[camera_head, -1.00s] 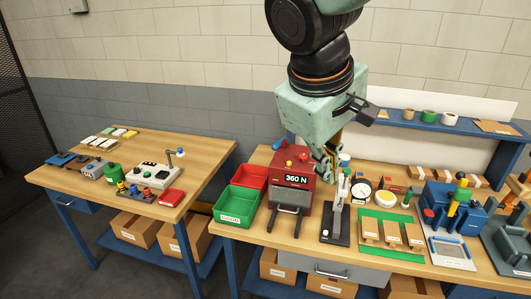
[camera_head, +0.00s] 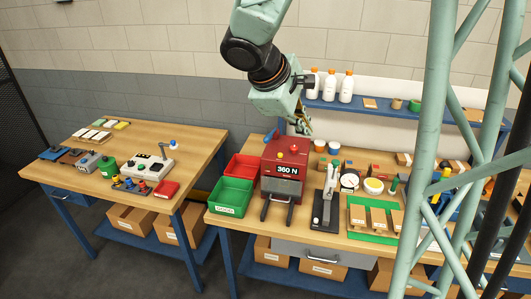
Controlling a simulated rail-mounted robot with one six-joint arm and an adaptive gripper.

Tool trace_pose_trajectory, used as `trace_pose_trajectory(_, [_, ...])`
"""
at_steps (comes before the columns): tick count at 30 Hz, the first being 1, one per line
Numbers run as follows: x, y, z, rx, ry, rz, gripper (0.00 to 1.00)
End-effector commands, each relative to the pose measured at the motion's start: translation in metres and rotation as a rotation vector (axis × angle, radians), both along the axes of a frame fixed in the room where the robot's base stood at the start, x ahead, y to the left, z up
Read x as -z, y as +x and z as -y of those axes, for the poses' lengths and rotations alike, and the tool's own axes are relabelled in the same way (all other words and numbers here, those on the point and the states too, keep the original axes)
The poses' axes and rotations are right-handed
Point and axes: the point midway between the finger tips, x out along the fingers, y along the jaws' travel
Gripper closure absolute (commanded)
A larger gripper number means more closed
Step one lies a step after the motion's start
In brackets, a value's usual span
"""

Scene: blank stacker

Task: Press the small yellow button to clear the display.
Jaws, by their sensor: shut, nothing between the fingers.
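The red machine (camera_head: 284,172) stands on the right bench, its display (camera_head: 288,169) reading "360 N". On its top are a small yellow button (camera_head: 281,155) and a red-orange button (camera_head: 294,149) to the right of it; both are tiny in the picture. My gripper (camera_head: 306,130) is shut and empty. In the picture it is above and slightly right of the machine's top, apart from the buttons. How far it is from them in depth I cannot tell.
Green and red bins (camera_head: 232,194) stand left of the machine, and a black-based lever press (camera_head: 326,206) stands right of it. White bottles (camera_head: 345,86) stand on the blue shelf (camera_head: 385,112) behind. A pale green lattice mast hides much of the right bench.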

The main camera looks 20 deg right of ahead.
Motion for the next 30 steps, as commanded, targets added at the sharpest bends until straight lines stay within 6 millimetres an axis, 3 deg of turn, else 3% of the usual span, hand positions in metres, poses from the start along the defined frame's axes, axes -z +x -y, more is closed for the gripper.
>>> trace_pose_trajectory(14, [0.025,0.085,0.019,-0.190,-0.128,-0.098,1.00])
trace_pose_trajectory(30, [0.074,0.167,0.026,-0.409,-0.233,-0.202,1.00])
